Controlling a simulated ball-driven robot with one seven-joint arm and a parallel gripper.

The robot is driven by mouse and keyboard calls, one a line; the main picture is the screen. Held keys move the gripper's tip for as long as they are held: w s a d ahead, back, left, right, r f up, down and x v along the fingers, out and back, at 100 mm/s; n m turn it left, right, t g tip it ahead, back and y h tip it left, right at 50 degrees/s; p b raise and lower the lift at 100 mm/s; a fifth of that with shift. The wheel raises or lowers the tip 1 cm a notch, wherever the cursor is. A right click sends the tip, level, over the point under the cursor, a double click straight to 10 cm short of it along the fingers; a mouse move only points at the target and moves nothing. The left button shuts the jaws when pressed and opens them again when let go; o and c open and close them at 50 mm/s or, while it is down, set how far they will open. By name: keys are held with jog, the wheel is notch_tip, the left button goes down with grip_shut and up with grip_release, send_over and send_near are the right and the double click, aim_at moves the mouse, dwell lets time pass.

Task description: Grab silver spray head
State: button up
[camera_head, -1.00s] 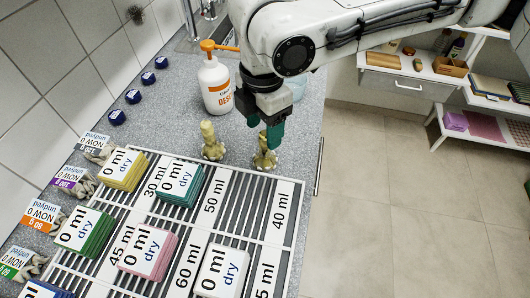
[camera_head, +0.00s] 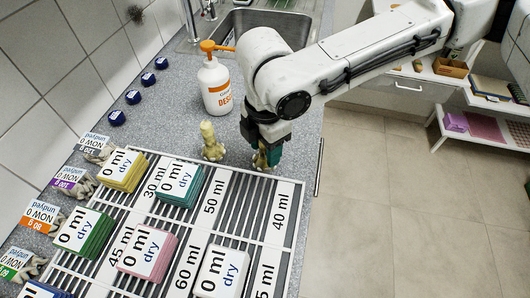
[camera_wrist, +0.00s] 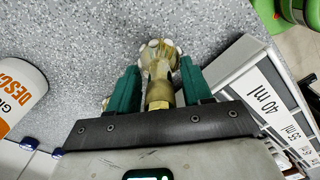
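A brass-coloured spray head (camera_head: 262,158) stands upright on the grey counter at the grid's far edge, partly hidden by my gripper. In the wrist view this spray head (camera_wrist: 158,68) lies between the two green fingers, with its hex collar nearest to me. A second, similar spray head (camera_head: 211,140) stands to its left. Both look yellowish brass rather than plainly silver. My gripper (camera_head: 268,153) is down around the right spray head; in the wrist view my gripper (camera_wrist: 160,88) is open, with narrow gaps beside the neck.
An orange-topped bottle (camera_head: 215,88) stands behind the spray heads, with a sink (camera_head: 262,28) beyond. A slatted metal grid (camera_head: 235,205) with labelled stacks of pads lies in front. Several blue caps (camera_head: 133,97) line the wall. The counter edge is close on the right.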

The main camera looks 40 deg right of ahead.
grip_shut()
jog(key=shift+r, duration=0.15)
dwell(0.4)
